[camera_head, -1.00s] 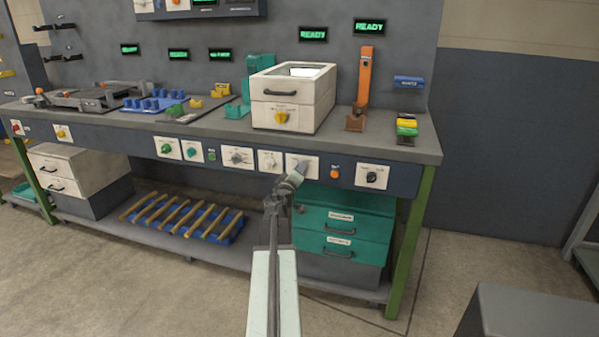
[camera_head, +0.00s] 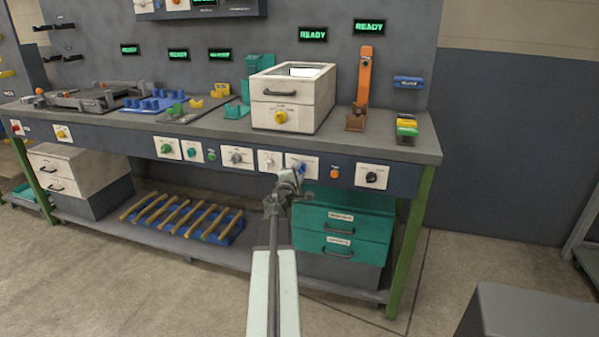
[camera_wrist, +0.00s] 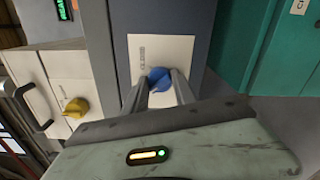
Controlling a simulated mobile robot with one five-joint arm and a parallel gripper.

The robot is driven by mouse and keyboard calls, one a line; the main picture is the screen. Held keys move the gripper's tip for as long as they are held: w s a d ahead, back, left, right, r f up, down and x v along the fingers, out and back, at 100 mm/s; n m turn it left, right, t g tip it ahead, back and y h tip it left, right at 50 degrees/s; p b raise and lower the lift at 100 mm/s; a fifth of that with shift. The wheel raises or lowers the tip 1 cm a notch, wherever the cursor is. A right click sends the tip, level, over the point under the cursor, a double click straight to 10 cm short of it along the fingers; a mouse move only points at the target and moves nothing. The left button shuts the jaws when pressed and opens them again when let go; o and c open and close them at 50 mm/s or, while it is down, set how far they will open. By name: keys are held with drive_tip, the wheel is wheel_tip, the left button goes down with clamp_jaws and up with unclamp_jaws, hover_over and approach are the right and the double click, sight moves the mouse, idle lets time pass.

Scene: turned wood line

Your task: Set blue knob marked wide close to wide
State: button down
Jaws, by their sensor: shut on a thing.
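The blue knob (camera_head: 301,168) sits on a white label plate (camera_head: 312,166) on the front panel of the bench. In the wrist view the blue knob (camera_wrist: 159,78) lies between the two fingers of my gripper (camera_wrist: 160,86), on the white plate (camera_wrist: 176,50). My gripper (camera_head: 296,174) is shut on the knob in the head view. Small dark lettering runs sideways on the plate left of the knob in the wrist view; it is too blurred to read surely. The knob's pointer and exact setting cannot be made out.
A white knob (camera_head: 267,162) is just left, and an orange button (camera_head: 335,172) and a black knob (camera_head: 371,177) are to the right. A teal drawer unit (camera_head: 340,228) stands below. A white box with a yellow knob (camera_head: 280,117) stands on the bench above.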

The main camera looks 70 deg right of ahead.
drive_tip(key=shift+a+n, duration=0.1)
drive_tip(key=shift+n, duration=0.4)
drive_tip(key=c, duration=1)
unclamp_jaws()
drive_tip(key=a, duration=0.7)
drive_tip(key=shift+s+a, duration=0.2)
drive_tip(key=shift+a, duration=0.15)
